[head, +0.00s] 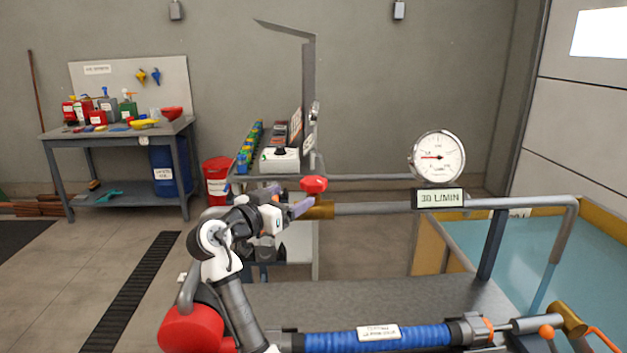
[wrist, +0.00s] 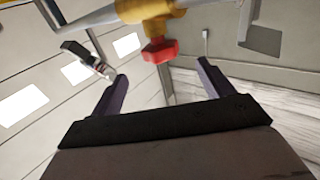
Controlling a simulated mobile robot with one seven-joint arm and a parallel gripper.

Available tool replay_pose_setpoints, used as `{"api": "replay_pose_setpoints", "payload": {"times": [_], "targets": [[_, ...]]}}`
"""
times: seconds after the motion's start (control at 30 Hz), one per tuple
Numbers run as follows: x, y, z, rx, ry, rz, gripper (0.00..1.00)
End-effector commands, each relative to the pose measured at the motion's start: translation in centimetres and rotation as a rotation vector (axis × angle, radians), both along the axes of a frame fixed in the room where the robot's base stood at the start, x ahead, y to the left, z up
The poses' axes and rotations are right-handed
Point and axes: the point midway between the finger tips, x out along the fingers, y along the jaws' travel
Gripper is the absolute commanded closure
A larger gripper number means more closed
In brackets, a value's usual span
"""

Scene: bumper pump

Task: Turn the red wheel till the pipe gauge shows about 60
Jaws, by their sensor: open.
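The red wheel (head: 314,184) sits on top of a brass valve body (head: 321,208) in the pipe. In the wrist view the red wheel (wrist: 160,50) lies ahead of my gripper, roughly centred between the fingers, with the yellow valve body (wrist: 145,10) beyond it. My gripper (head: 290,198) is open and empty, just left of the wheel, and appears apart from it. Its two dark fingers (wrist: 161,72) are spread wide. The round white pipe gauge (head: 438,157) stands right of the valve; its red needle points left. The plate (head: 439,198) below it reads "30 L/MIN".
The grey pipe (head: 375,208) runs right from the valve above a grey bench surface (head: 380,300). A blue hose (head: 390,340) lies along the front. A cart (head: 285,175) with coloured items stands behind my gripper. A workbench (head: 100,130) and red bucket (head: 216,182) are left.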

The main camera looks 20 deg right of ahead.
Motion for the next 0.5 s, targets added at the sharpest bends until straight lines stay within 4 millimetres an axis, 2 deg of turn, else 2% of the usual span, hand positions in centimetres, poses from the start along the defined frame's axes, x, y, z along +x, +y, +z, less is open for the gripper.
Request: {"api": "replay_pose_setpoints", "payload": {"times": [0.3,0.5], "targets": [[3.8,-5.8,0.4,-0.002,0.002,-0.002,0.2],[5.6,-8.3,0.3,-0.002,0.002,0.0,0.2]]}}
